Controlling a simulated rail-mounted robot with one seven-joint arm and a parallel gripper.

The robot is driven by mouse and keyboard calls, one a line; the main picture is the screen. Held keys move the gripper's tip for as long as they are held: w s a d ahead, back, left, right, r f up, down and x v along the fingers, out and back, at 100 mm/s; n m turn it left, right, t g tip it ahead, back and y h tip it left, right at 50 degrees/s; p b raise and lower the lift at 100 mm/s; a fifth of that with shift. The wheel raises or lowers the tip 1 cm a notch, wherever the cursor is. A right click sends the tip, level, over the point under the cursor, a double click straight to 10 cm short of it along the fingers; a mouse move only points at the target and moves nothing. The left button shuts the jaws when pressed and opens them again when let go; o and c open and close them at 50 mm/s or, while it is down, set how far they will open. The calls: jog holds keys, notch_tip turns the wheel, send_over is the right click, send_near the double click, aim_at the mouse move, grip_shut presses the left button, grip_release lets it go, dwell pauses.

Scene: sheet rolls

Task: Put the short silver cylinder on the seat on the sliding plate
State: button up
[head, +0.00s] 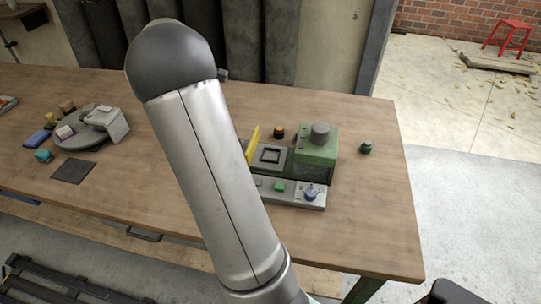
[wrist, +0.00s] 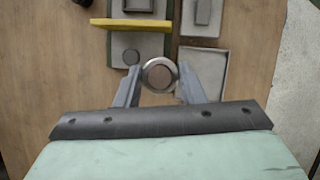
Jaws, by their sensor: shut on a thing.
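My gripper (wrist: 159,84) is shut on the short silver cylinder (wrist: 160,75), whose round end with a bright rim faces the wrist camera between the fingers. Beyond it in the wrist view lies a grey plate (wrist: 150,48) with a small dark disc to the left of the cylinder. I cannot tell whether the cylinder touches anything below. In the head view, a grey plate (head: 282,163) with a dark square frame, perhaps the seat (head: 270,155), lies beside a green block (head: 316,152). My arm hides my gripper and the cylinder there.
A yellow bar (wrist: 130,24) crosses the grey plate; a yellow upright piece (head: 253,146) shows in the head view. A shallow grey tray (wrist: 205,68) is right of the cylinder. A control panel (head: 262,197) lies in front. A turntable (head: 80,139) and dark mat (head: 73,172) are left.

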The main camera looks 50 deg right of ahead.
jog(key=s+d+f, duration=0.2)
jog(key=s+d, duration=0.1)
jog(key=s+d+f, duration=0.3)
jog(key=d, duration=0.1)
jog(key=s+d+f, duration=0.3)
jog(key=shift+d+f+p, duration=0.1)
jog(key=shift+d+p, duration=0.05)
jog(key=shift+p, duration=0.25)
jog(key=shift+s+d+f, duration=0.1)
jog(key=shift+d+f, duration=0.1)
jog(key=shift+f, duration=0.15)
jog(key=shift+s+d+f, duration=0.1)
jog(key=shift+f, duration=0.85)
jog(key=shift+s+d+f, duration=0.1)
jog(key=shift+f, duration=0.8)
jog(key=shift+f, duration=0.1)
jog(key=o, duration=1.1)
